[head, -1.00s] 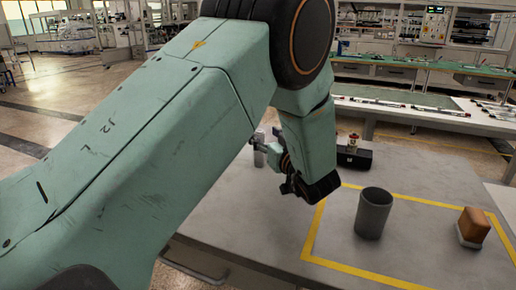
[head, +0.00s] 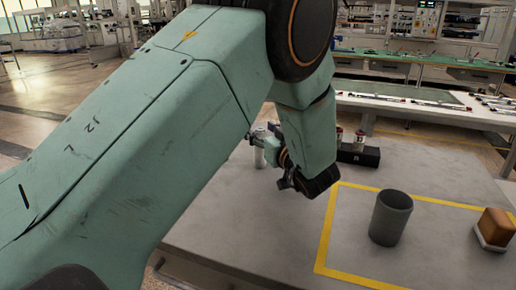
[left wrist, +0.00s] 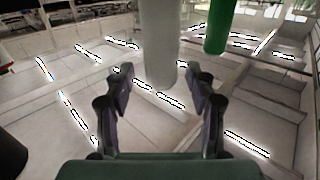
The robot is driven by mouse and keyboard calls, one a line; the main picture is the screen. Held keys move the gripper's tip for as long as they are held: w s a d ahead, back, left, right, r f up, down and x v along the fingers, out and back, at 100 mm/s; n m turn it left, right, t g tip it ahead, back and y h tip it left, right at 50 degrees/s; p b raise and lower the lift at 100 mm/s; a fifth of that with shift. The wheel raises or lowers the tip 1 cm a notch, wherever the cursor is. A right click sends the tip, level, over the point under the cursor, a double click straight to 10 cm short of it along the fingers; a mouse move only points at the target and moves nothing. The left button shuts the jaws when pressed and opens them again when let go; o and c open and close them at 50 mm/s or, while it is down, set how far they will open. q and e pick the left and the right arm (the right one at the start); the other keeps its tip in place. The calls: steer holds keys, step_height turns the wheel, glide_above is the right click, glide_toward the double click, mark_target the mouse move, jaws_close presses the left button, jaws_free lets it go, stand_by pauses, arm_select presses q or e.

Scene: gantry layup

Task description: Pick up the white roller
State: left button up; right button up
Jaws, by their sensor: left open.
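The white roller (head: 259,157) stands on the grey table in the head view, partly hidden by my left gripper (head: 273,160). In the left wrist view, the pale cylinder of the roller (left wrist: 158,38) comes down from the top edge. Its rounded end lies between the two fingertips of my left gripper (left wrist: 161,84). The fingers are spread, with a visible gap on each side of the roller. I cannot tell from this view how deep it sits between them. My right gripper is out of view.
A grey open cup (head: 390,218) and an orange-brown block on a pale base (head: 493,229) stand right of my arm, near yellow tape (head: 328,232). A black holder (head: 358,155) with small cans is behind the gripper. A green cylinder (left wrist: 217,28) shows beside the roller.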

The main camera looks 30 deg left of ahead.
arm_select(q)
steer(key=shift+a, duration=0.5)
steer(key=shift+w+d, duration=0.1)
steer(key=shift+d, duration=0.15)
steer(key=shift+c, duration=0.9)
steer(key=shift+a, duration=0.1)
steer(key=c, duration=0.4)
jaws_close()
steer(key=shift+r, duration=0.1)
